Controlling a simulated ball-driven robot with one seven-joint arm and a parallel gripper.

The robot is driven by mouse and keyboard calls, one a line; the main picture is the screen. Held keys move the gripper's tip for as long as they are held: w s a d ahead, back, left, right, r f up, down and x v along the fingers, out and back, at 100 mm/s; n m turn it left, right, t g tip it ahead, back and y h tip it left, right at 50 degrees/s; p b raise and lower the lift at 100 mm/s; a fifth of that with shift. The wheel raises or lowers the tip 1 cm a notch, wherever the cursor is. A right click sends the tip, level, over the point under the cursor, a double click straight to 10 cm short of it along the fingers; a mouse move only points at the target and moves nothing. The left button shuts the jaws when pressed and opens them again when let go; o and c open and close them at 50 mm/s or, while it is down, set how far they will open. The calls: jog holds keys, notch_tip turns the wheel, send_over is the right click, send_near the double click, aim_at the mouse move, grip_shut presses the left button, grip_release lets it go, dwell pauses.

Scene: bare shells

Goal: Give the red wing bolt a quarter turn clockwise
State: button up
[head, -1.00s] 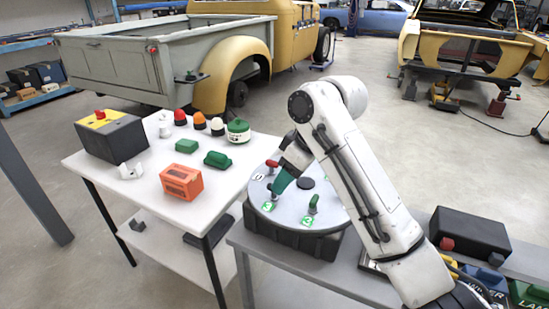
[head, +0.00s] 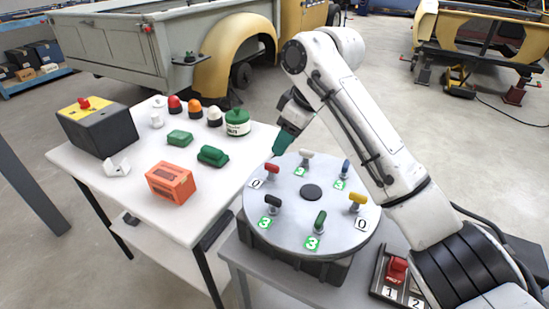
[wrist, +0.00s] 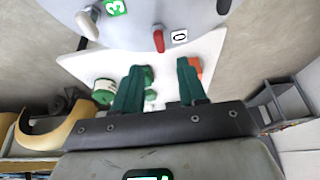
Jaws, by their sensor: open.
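The red wing bolt (head: 272,170) stands at the left rear of a round grey disc (head: 290,225), beside a white label reading 0 (head: 256,183). The bolt also shows in the wrist view (wrist: 158,40), with its 0 label (wrist: 179,36) to its right. My gripper (head: 282,146) hangs near the disc's rear left edge, a little behind and above the red bolt in the head view. Its two green fingers (wrist: 161,72) are apart with nothing between them. The red bolt is clear of the fingers.
White, blue, yellow, green and black wing bolts stand around a dark hub (head: 311,192). A white table (head: 130,190) on the left holds an orange block (head: 171,183), green parts and a black box (head: 98,128). A tray with a red part (head: 397,270) lies at lower right.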

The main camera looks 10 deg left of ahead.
aim_at(272, 165)
jog(key=x, duration=0.8)
jog(key=shift+c, duration=0.4)
grip_shut()
